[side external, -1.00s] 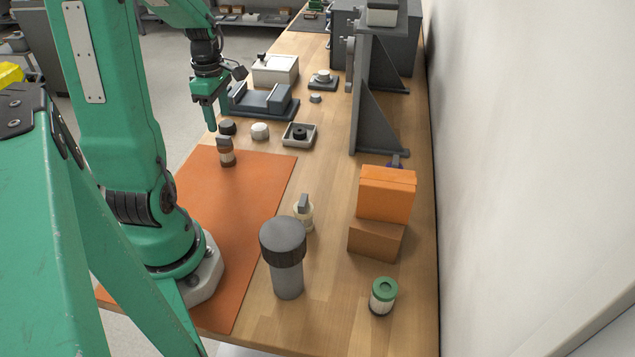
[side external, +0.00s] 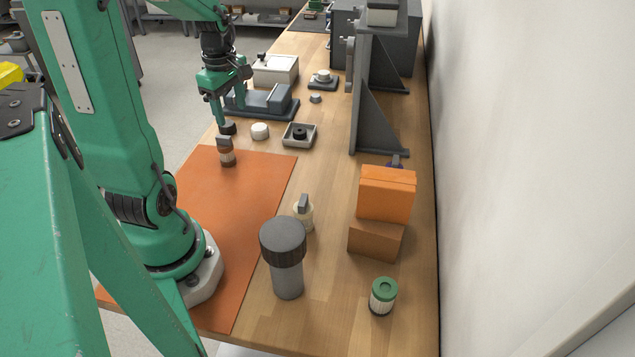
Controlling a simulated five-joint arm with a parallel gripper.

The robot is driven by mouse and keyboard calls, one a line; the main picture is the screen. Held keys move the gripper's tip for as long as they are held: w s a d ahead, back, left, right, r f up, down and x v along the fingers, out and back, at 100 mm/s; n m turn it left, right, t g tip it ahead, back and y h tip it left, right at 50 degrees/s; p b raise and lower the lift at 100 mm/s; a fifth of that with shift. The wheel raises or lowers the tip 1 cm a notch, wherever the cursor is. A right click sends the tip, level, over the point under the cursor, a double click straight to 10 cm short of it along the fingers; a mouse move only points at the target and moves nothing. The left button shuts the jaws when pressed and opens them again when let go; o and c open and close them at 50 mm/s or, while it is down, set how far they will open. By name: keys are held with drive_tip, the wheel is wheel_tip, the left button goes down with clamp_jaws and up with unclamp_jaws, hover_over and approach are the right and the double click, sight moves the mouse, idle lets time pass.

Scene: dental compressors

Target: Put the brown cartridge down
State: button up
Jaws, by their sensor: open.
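The brown cartridge (side external: 227,158), with a pale band and a grey tab on top, stands upright at the far end of the orange mat (side external: 235,220). My gripper (side external: 229,116) is open and empty, its two green fingers spread apart. It is beyond the cartridge in the picture, over or close to a small black cap (side external: 228,128). I cannot tell whether the fingers touch that cap.
A white cap (side external: 260,131), a square tray with a black ring (side external: 299,135) and a grey vise-like fixture (side external: 264,101) are near the gripper. A grey bracket (side external: 366,100), orange box (side external: 386,195), dark-capped canister (side external: 286,265) and green-topped filter (side external: 383,296) stand nearer or to the right.

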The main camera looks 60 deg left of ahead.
drive_tip(key=d+r+m+t, duration=0.2)
drive_tip(key=d+r+m, duration=0.2)
drive_tip(key=d+m, duration=0.7)
drive_tip(key=s+d+r+m+t, duration=0.1)
drive_tip(key=d+r+m+t, duration=0.2)
drive_tip(key=d+m, duration=0.8)
wheel_tip(320, 180, up, 2)
drive_tip(key=shift+d+r+m+h, duration=0.2)
drive_tip(key=shift+r+m+h, duration=0.1)
drive_tip(key=shift+m, duration=0.4)
